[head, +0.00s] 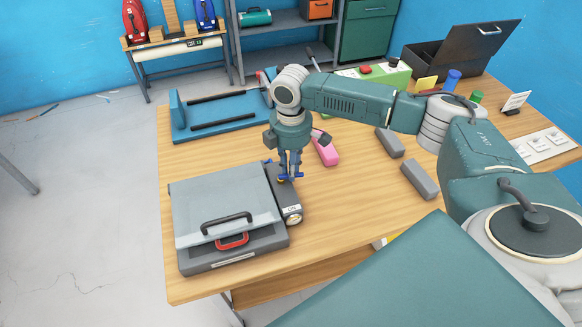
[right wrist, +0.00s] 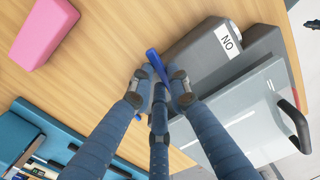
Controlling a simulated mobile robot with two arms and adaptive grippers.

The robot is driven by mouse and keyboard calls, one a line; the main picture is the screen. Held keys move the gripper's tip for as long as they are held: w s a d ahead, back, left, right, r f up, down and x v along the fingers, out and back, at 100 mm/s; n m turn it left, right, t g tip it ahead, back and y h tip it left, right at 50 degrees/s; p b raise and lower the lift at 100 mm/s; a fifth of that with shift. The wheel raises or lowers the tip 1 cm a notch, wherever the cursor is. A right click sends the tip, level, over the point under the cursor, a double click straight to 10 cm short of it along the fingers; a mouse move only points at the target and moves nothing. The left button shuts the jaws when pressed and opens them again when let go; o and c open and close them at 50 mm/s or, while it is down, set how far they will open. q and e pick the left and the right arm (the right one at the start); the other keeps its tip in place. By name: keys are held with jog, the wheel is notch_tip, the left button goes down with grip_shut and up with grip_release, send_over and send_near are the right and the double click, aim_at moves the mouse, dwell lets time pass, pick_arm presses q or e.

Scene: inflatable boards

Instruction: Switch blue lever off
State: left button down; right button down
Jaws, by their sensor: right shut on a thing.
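A grey box-like device (head: 225,208) with a light grey lid, a black handle and a red handle sits at the left of the table. Its side unit carries a label reading "ON" (right wrist: 229,40) and a round gauge. The blue lever (right wrist: 155,64) is at the end of this unit, and a bit of it shows in the head view (head: 296,176). My right gripper (head: 290,178) points down at the lever. In the right wrist view my right gripper (right wrist: 162,90) is shut on the blue lever, with fingers on both sides. My left gripper is out of view.
A pink block (head: 327,152) and two grey blocks (head: 420,179) lie to the right. A blue board-like device (head: 222,116) is behind. A black open case (head: 462,55) and a green box with a red button (head: 375,72) stand at the back. The table front is clear.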

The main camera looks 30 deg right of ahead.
jog(key=shift+w+r+n+p, duration=0.1)
jog(key=shift+r+n+p, duration=0.25)
jog(key=shift+p, duration=0.2)
jog(key=shift+w+f+n+p, duration=0.1)
jog(key=shift+n+p, duration=0.2)
jog(key=shift+n, duration=0.15)
jog(key=shift+w+f+n, duration=0.15)
jog(key=shift+n, duration=0.25)
jog(key=c, duration=1.7)
grip_release()
jog(key=shift+o, duration=0.2)
notch_tip(320, 180, up, 12)
